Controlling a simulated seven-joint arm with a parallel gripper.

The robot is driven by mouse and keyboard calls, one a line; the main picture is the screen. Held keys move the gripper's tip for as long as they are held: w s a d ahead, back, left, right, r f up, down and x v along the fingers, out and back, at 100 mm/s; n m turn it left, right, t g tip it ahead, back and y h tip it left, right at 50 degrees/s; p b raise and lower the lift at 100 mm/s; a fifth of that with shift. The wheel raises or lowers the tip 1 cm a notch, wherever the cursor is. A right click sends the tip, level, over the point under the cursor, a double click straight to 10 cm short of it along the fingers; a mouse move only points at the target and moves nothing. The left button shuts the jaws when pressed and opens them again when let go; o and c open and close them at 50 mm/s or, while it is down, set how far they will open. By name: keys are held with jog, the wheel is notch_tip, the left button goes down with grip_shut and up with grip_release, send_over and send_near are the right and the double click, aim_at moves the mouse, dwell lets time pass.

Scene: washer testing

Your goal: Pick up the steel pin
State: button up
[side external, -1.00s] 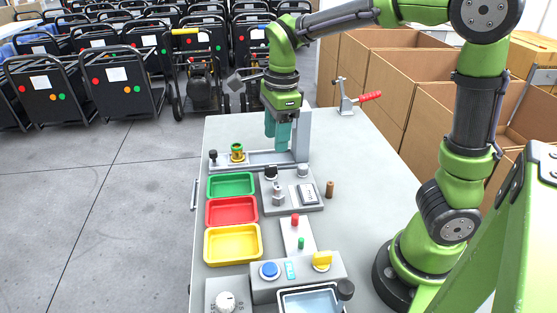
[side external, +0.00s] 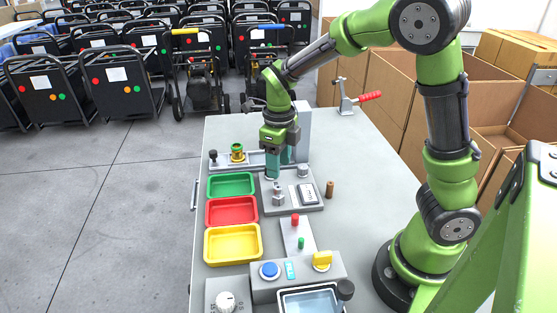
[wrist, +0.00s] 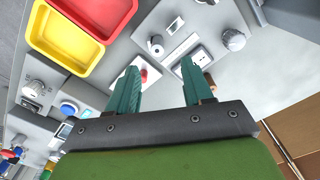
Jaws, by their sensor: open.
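The steel pin (side external: 278,194) appears to be the small metal cylinder standing on the grey block with the dial gauge; I cannot be certain. In the wrist view a short metal cylinder (wrist: 157,46) shows just beyond the gap between the fingertips. My gripper (side external: 280,168) has teal fingers pointing down over the far end of the grey block, behind the pin in the side view. In the wrist view my gripper (wrist: 160,68) is open, with nothing between its fingers.
Green (side external: 231,185), red (side external: 232,212) and yellow (side external: 233,244) trays line the left. A brown cylinder (side external: 330,189) stands right of the block. A grey rail fixture (side external: 228,164) lies at the back. A button panel (side external: 291,276) sits in front. The table's right side is clear.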

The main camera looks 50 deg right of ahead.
aim_at(278, 187)
jog(key=f, duration=0.6)
jog(key=shift+a+f, duration=0.2)
jog(key=shift+f, duration=0.1)
grip_shut()
